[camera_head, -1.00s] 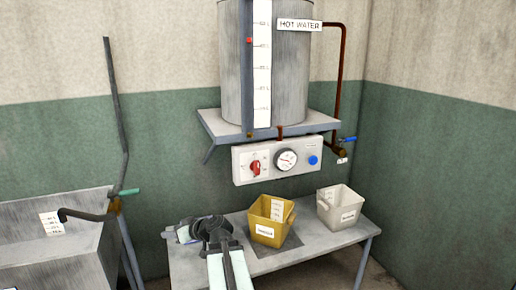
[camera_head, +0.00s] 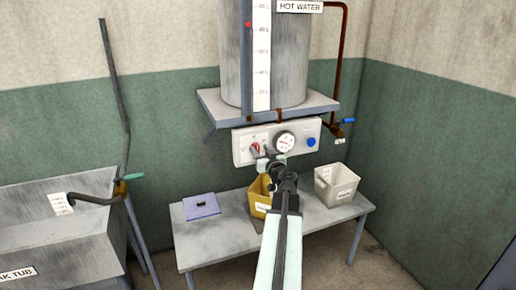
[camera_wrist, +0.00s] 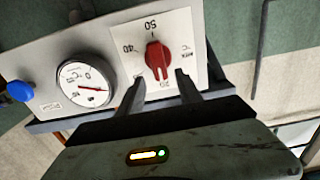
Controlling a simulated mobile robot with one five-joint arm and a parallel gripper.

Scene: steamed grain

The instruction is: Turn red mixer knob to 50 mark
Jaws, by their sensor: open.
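The red mixer knob (camera_wrist: 157,60) is on a white dial plate (camera_wrist: 184,24) with printed marks, among them 40 and 50. In the wrist view 50 is at the top and 40 at the left. The knob's grip bar stands nearly upright there; I cannot tell its exact setting. My gripper (camera_wrist: 160,84) is open, its fingertips either side of the knob's lower end in that view, with gaps on both sides. In the head view my gripper (camera_head: 262,154) is at the panel and partly hides the knob (camera_head: 254,147).
The panel also holds a round gauge (camera_head: 284,141) and a blue button (camera_head: 311,142). Above is the hot water tank (camera_head: 235,60) on a shelf (camera_head: 215,107).

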